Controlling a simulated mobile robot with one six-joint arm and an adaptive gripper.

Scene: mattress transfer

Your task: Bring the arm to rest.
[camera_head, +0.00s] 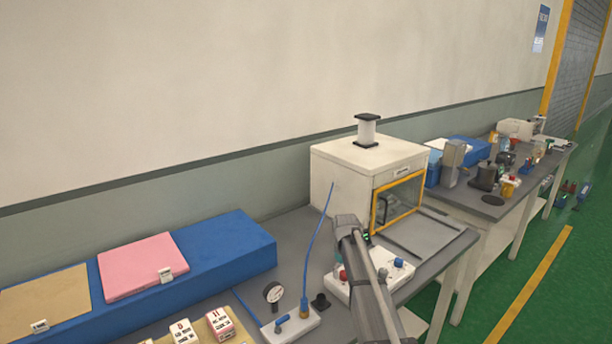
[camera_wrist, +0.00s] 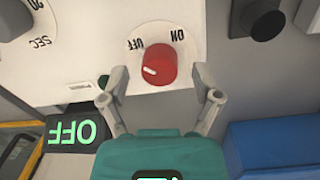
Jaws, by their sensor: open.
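My gripper (camera_wrist: 162,80) is open in the wrist view, with its two fingers apart and nothing between their pads. A red knob (camera_wrist: 160,63) with a white mark sits on a white control box (camera_wrist: 85,60), just beyond the fingertips. I cannot tell how far the fingertips are above the box. In the head view my arm reaches over the white control box (camera_head: 402,275), and the fingers are hidden behind it.
A white machine (camera_head: 345,175) with a yellow-framed door stands behind the box. A blue block (camera_head: 225,250) bears a pink pad (camera_head: 140,262) and a tan pad (camera_head: 45,305). Another cluttered table is at right.

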